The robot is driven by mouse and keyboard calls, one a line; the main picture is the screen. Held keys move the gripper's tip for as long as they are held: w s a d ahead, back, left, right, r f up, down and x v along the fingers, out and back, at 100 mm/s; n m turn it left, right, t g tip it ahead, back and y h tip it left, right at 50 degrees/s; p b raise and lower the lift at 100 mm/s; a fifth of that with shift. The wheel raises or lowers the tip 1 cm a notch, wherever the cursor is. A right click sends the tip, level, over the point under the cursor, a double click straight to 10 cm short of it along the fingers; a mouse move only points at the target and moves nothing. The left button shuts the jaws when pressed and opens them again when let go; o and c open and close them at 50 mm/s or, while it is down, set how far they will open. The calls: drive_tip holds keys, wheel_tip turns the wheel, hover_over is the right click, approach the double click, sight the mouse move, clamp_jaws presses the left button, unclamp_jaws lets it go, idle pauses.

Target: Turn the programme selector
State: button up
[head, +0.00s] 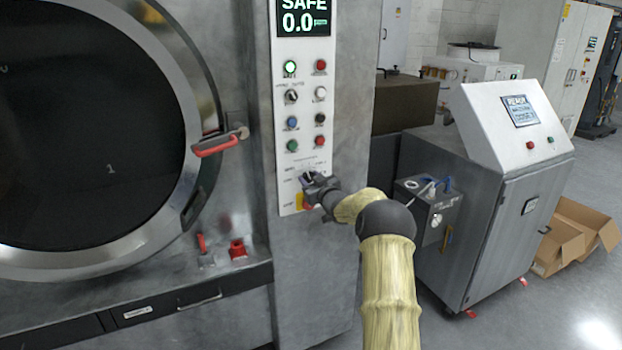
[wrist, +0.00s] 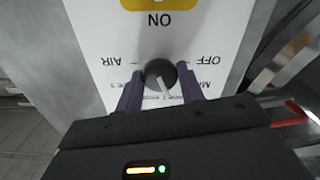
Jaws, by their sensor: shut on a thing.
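The programme selector is a round dark knob with a pale pointer line, set low on the white control panel (head: 288,95). In the wrist view the selector (wrist: 158,72) sits between the two purple fingers of my gripper (wrist: 160,85), one on each side, and they are shut on it. Its pointer runs slanted towards the lower right in that view. Labels AIR and OFF stand on either side of it. In the head view my gripper (head: 312,180) reaches the panel from the right and largely hides the selector and the print around it.
Above the selector are rows of coloured buttons and a smaller switch (head: 291,97), under a display (head: 304,18) reading SAFE 0.0. The washer's round door (head: 190,60) with its red handle (head: 215,146) is at left.

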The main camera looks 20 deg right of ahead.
drive_tip(key=shift+d+f, duration=0.1)
drive_tip(key=shift+f, duration=0.15)
drive_tip(key=o, duration=1)
drive_tip(key=shift+s, duration=0.1)
drive_tip(key=shift+c, duration=0.2)
drive_tip(key=shift+r, duration=0.15)
drive_tip(key=s+b, duration=0.1)
drive_tip(key=s, duration=0.4)
drive_tip(key=s+b, duration=0.2)
drive_tip(key=s, duration=0.4)
drive_tip(key=s+b, duration=0.2)
drive_tip(key=s, duration=0.4)
drive_tip(key=shift+s+d, duration=0.2)
drive_tip(key=shift+d, duration=0.05)
drive_tip(key=shift+a, duration=0.15)
